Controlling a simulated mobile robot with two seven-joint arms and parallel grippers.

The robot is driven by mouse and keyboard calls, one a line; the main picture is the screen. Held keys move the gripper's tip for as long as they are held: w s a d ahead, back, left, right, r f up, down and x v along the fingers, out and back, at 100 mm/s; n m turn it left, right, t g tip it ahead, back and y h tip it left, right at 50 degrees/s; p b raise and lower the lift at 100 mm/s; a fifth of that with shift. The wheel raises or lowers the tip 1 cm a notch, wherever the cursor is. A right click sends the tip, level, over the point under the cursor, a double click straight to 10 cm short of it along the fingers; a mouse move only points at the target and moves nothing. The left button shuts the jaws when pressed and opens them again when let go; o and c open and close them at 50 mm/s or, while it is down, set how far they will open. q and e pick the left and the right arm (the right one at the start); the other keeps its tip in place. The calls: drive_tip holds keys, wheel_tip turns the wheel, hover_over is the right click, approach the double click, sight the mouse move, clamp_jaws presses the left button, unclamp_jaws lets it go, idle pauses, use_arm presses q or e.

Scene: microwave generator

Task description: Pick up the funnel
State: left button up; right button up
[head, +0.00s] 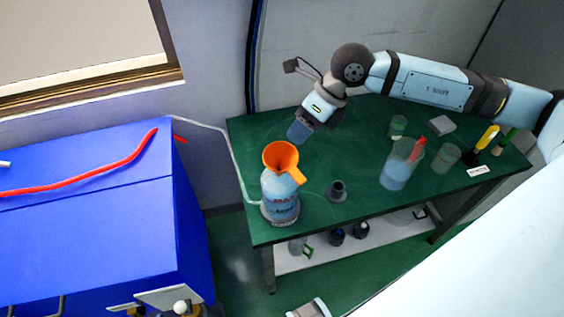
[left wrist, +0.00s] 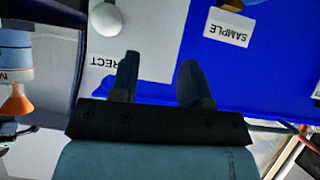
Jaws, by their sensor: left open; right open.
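The orange funnel (head: 281,157) sits upright in the mouth of a bluish bottle (head: 280,204) near the table's left end. My right gripper (head: 298,133) points down just behind and above the funnel in the head view. It is open and looks empty, apart from the funnel; the gap between its fingers is hard to see. In the left wrist view an orange funnel shape (left wrist: 16,104) shows upside down at the left edge. My left gripper (left wrist: 160,66) is open and empty there, away from the funnel, with the blue cabinet (left wrist: 240,70) beyond its fingers.
The green table (head: 330,150) holds a small dark stand (head: 338,192), a large beaker with a red item (head: 401,165), smaller glasses (head: 446,158) and yellow-handled tools (head: 487,138). A pale tube (head: 233,160) runs to the bottle. The blue cabinet (head: 90,245) stands left.

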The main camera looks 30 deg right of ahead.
sight(278, 164)
drive_tip(key=p+x, duration=0.1)
drive_tip(key=x, duration=0.4)
drive_tip(key=shift+f, duration=0.4)
drive_tip(key=shift+c, duration=0.2)
clamp_jaws()
